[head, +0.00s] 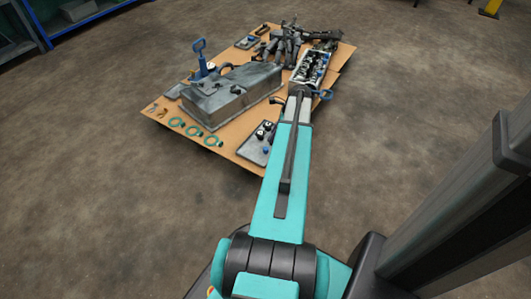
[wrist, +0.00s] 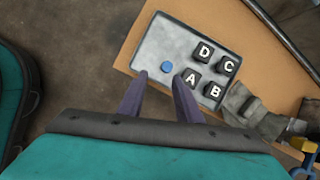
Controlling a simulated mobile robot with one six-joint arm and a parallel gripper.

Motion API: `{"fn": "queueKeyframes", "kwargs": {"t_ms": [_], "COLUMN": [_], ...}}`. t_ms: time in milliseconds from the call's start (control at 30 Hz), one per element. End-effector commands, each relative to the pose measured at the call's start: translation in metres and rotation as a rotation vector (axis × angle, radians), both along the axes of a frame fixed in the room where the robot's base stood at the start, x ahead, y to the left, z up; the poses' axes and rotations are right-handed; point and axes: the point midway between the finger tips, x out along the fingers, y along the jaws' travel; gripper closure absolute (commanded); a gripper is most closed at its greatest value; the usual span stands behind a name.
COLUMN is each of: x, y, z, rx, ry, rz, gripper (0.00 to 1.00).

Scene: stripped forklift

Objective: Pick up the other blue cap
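A small round blue cap (wrist: 167,67) sits on a grey tray (wrist: 150,48), left of several black lettered blocks marked A, B, C and D. My gripper (wrist: 160,77) is open and empty. In the wrist view its two dark fingers point at the tray, and the cap shows just beyond the fingertips, nearer the right one. The height between fingertips and cap is hard to judge. In the head view the tray (head: 251,155) lies at the near edge of the board, with the cap (head: 267,150) small on it. My fingers cannot be made out there.
The tray lies on a brown board (head: 228,149) on the floor. A grey metal tank (head: 232,95), green rings (head: 194,130) and a blue-handled part (head: 200,57) stand to the left. A box of parts (head: 310,70) lies behind. Open floor surrounds the board.

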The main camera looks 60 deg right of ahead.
Motion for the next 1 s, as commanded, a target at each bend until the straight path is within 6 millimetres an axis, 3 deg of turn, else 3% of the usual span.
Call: {"fn": "queueKeyframes", "kwargs": {"t_ms": [167,567,767,1000], "x": [-0.014,-0.014,-0.009,0.004], "y": [-0.017,-0.018,-0.017,-0.013], "z": [0.006,0.006,-0.009,-0.041], "rx": [0.007,0.008,0.009,0.008], "ry": [-0.009,-0.009,-0.009,-0.009], "rz": [-0.068,-0.073,-0.072,-0.071], "gripper": [0.69,0.69,0.69,0.69]}}
